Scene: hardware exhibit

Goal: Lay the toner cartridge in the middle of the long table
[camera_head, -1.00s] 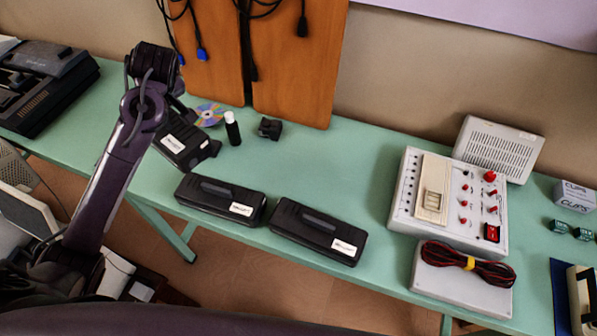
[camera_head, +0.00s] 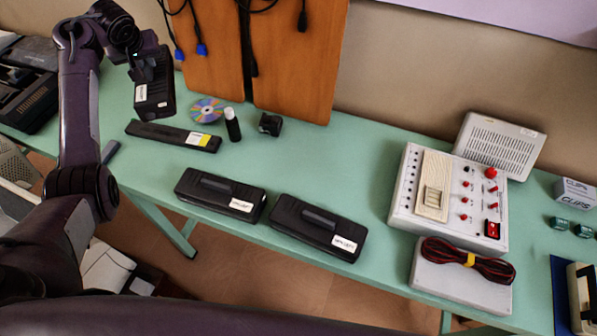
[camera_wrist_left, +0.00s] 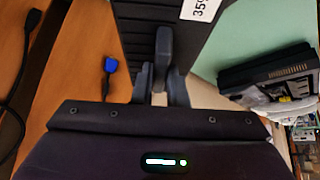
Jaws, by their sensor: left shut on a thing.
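A long slim black bar with a yellow and white label (camera_head: 172,135), apparently the toner cartridge, lies on the left half of the green long table (camera_head: 330,175). My left gripper (camera_head: 143,72) is shut on a black box with a white label (camera_head: 156,95) and holds it raised near the wooden boards. In the left wrist view, the fingers (camera_wrist_left: 162,82) grip the raised handle of this black, ribbed box (camera_wrist_left: 135,25). Two similar black boxes lie at the table's front edge, a left one (camera_head: 220,193) and a right one (camera_head: 318,227). My right gripper is not in view.
Behind the bar lie a disc (camera_head: 206,110), a small dark bottle with a white cap (camera_head: 232,125) and a small black block (camera_head: 270,124). A white control panel (camera_head: 450,195) and a cable coil (camera_head: 467,260) fill the right. The table between is clear.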

